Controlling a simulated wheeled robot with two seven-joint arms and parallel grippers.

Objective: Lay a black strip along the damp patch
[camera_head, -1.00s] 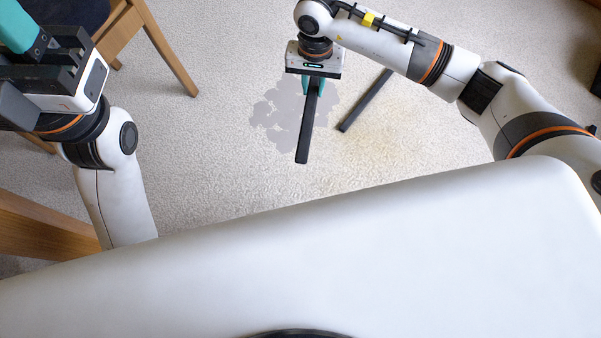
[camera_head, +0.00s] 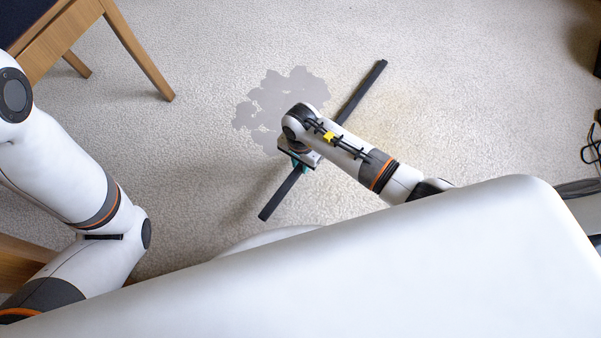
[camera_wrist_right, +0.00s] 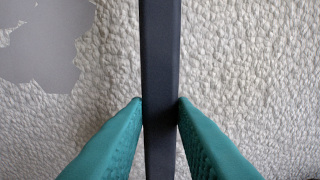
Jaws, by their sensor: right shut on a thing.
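The damp patch (camera_head: 282,108) is a grey, blotchy area on the carpet; part of it also shows at the upper left of the right wrist view (camera_wrist_right: 45,45). In the right wrist view this strip (camera_wrist_right: 160,60) runs between the two teal fingers. A shadow lies beside it; its height is unclear. My left gripper is out of view.
A wooden chair (camera_head: 130,45) stands at the upper left. Dark cables (camera_head: 590,150) lie at the right edge. Carpet (camera_head: 440,110) is free on the right and between the chair and the patch.

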